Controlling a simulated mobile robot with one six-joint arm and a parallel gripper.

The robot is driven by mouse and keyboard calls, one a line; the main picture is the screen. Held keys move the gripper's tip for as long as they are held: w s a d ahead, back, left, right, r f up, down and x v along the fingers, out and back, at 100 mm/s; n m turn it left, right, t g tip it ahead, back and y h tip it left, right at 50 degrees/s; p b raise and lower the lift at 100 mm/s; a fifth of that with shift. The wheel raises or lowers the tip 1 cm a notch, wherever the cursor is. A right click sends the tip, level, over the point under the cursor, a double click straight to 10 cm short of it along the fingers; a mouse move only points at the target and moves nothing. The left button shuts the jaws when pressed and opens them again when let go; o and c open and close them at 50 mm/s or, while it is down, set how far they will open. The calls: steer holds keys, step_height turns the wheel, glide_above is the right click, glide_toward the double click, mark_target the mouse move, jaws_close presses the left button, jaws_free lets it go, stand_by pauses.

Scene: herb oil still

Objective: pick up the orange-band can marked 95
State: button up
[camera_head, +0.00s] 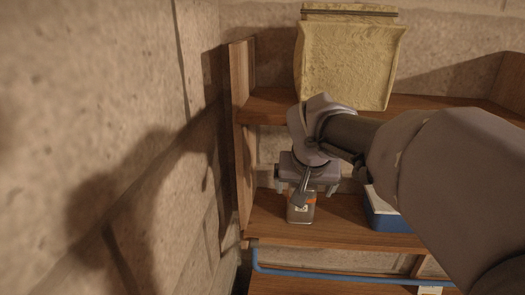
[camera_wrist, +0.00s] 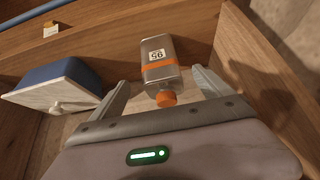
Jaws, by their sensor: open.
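The orange-band can marked 95 (camera_wrist: 158,58) is a grey metal can with an orange band, a white label and an orange cap. In the wrist view it lies in line with the gap of my gripper (camera_wrist: 160,85), its cap end between the two open fingers and apart from both. In the head view the can (camera_head: 301,211) stands on the lower wooden shelf, its upper part partly hidden by my gripper (camera_head: 306,190), which is just above it. My gripper is open and empty.
A blue box with a white lid (camera_head: 381,210) stands right of the can; it also shows in the wrist view (camera_wrist: 60,82). The shelf's wooden side panel (camera_head: 243,140) is close on the left. A yellowish sack (camera_head: 348,62) stands on the upper shelf. A blue rail (camera_head: 330,277) runs along the front below.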

mark_target(294, 215)
steer(key=x, duration=0.9)
steer(key=shift+w+r+b, duration=0.2)
steer(key=shift+b, duration=0.2)
steer(key=shift+s+r, duration=0.15)
steer(key=shift+s, duration=0.1)
steer(key=shift+c, duration=0.7)
steer(key=shift+w, duration=0.1)
steer(key=c, duration=1.8)
jaws_close()
steer(key=shift+r, duration=0.1)
